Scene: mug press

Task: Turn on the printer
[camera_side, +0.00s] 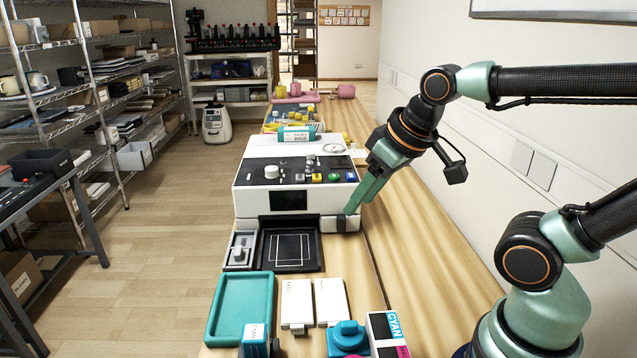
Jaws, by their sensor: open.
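The printer (246,199) is a white box with a black control panel on its sloped top, standing on the wooden table. The panel carries a white knob (271,172), small switches, and yellow, green and blue buttons (334,178). A dark window sits in its front face. My gripper (349,211) points down at the printer's front right corner, with its green fingers over or beside that corner. It is open and I see nothing between the fingers. I cannot tell whether it touches the printer. The fingers overlap closely in this view.
A black tray (265,264) lies before the printer, with a small grey lever unit (239,251) left of it. Nearer are a teal tray (214,316), two white cards (297,304), a blue knobbed part (347,337) and a CYAN box (393,325). The right wall is close.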

